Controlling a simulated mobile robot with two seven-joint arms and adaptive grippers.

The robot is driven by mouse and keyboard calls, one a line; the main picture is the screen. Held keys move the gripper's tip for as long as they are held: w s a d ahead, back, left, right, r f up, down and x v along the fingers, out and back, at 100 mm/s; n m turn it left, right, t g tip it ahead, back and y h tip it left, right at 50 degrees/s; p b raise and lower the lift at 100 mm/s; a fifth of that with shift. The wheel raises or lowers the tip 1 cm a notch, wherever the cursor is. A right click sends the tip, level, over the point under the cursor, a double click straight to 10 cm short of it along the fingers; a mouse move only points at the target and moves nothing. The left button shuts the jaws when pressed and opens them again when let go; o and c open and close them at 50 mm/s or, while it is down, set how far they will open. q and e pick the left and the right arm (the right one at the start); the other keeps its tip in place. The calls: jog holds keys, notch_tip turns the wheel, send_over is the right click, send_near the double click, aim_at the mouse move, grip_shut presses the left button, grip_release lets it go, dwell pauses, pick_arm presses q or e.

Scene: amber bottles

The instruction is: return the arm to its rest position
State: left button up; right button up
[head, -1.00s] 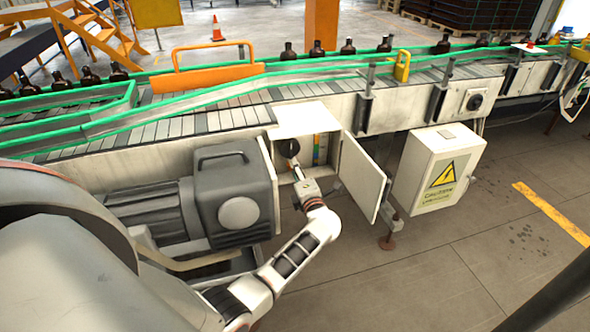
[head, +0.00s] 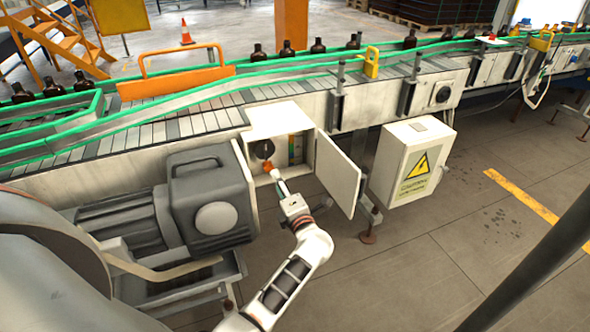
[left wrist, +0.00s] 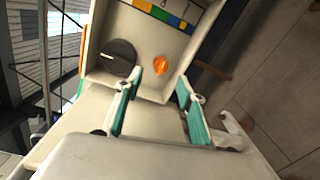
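My left arm reaches up from the bottom of the head view to an open white cabinet (head: 277,122) under the conveyor. My left gripper (head: 280,183) is at the cabinet's opening. In the left wrist view the gripper (left wrist: 172,88) has its teal-padded fingers spread apart, with nothing held between them. A round black dial (head: 264,149) with a white mark, seen better in the left wrist view (left wrist: 111,57), sits inside. An orange knob (left wrist: 161,64) is beside the dial, beyond the fingers. My right gripper is not in view.
The cabinet door (head: 338,172) stands open to the right of my arm. A grey motor (head: 209,200) is close on the left. A warning-marked electrical box (head: 405,165) hangs further right. Amber bottles (head: 287,49) stand along the green-railed conveyor. Floor at lower right is clear.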

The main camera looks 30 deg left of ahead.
pick_arm(q)
jog(key=s+d+f+m+t+h, duration=0.25)
jog(key=s+d+m+h, duration=0.4)
jog(key=m, duration=0.55)
jog(key=s+d+f+m+t+h, duration=0.2)
jog(key=s+d+m+t+h, duration=0.25)
jog(key=d+m+h, duration=0.6)
jog(key=s+f+m+g+y, duration=0.1)
jog(key=s+f+m+g, duration=0.6)
jog(key=s+f+m, duration=0.5)
jog(key=s, duration=0.5)
jog(key=shift+s+a+g, duration=0.25)
jog(key=shift+g, duration=0.05)
jog(key=shift+f, duration=0.1)
